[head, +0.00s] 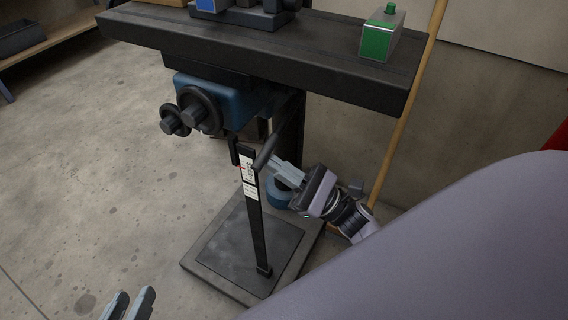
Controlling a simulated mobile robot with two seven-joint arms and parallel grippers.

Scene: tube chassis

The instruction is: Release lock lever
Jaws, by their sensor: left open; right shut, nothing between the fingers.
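A dark lever (266,150) slants down from beneath the machine table, in the middle of the head view. It looks like the lock lever, though no label on it is readable. My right gripper (273,162) is shut with nothing between its fingers. Its fingertips are just right of the lever's lower end; I cannot tell whether they touch it. My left gripper (128,303) is open and empty at the bottom left edge, far from the lever. Only its fingers show.
A thin black post (254,220) with labels stands on the base plate (225,255). A blue housing with a black handwheel (199,111) is left of the lever. The machine table (290,55) overhangs, carrying a green box (381,38). A wooden pole (404,105) leans at right.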

